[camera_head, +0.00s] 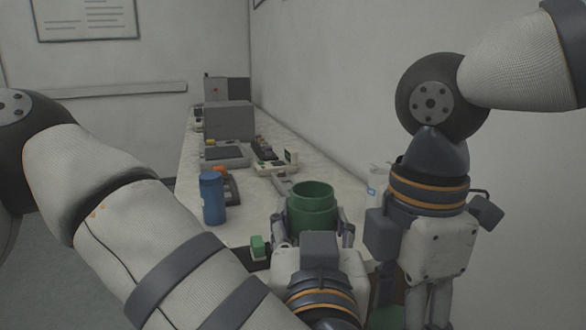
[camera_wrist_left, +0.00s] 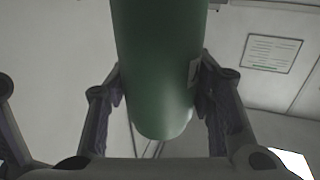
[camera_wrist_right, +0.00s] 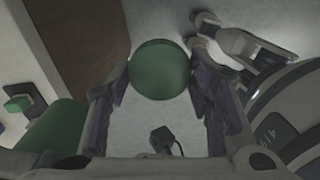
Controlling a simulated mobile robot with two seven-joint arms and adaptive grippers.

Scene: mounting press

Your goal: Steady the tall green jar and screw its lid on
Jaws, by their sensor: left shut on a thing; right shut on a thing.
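The tall green jar (camera_head: 312,208) stands upright with its open top showing in the head view. My left gripper (camera_head: 312,235) is shut around its sides, and its fingers press both sides of the jar (camera_wrist_left: 160,80) in the left wrist view. My right gripper (camera_head: 428,310) points down to the right of the jar, with its fingertips cut off by the head view's lower edge. In the right wrist view it is shut on a round green lid (camera_wrist_right: 160,70). The lid is apart from the jar. The jar's lower part is hidden in the head view.
A blue bottle (camera_head: 212,198) stands on the bench (camera_head: 175,215) left of the jar. A small green block (camera_head: 258,245) lies close to the jar's left. A pale container (camera_head: 376,180) is behind my right wrist. Several devices (camera_head: 228,122) fill the far bench.

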